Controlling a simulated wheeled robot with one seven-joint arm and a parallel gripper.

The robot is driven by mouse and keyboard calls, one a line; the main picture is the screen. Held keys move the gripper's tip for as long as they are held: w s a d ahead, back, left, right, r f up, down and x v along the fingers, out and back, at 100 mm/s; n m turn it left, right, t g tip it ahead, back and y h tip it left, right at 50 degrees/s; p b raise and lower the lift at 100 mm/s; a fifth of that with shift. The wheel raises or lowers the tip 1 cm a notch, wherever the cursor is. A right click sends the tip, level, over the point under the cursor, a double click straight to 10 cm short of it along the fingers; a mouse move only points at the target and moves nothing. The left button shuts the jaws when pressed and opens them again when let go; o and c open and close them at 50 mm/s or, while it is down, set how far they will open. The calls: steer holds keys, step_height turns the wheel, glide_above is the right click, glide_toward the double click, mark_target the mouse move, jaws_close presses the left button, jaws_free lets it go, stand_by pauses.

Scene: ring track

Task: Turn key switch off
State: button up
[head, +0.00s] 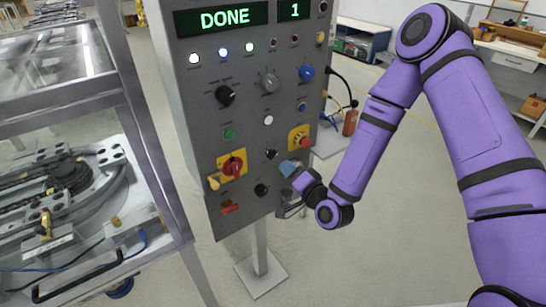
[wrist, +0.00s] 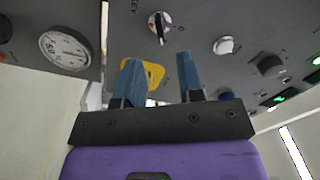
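The key switch (wrist: 160,27) shows in the wrist view as a round silver collar with a dark handle, upright in that picture, above the gap between my fingertips. In the head view I take it to be the small dark knob (head: 270,154) low on the grey control panel (head: 205,160). My gripper (wrist: 160,62) is open, its two blue fingers apart with nothing held. In the head view my gripper (head: 289,169) is just right of and below that knob, and apart from it as far as I can tell.
A yellow-backed red stop button (head: 300,140) sits just above my gripper; its yellow plate shows between the fingers in the wrist view. A white button (wrist: 225,45) and a dial gauge (wrist: 65,50) flank the key switch. A metal-framed machine (head: 70,150) stands left.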

mark_target(274, 157)
steer(key=x, duration=0.8)
steer(key=shift+w, duration=0.1)
steer(key=shift+c, duration=0.4)
steer(key=c, duration=0.5)
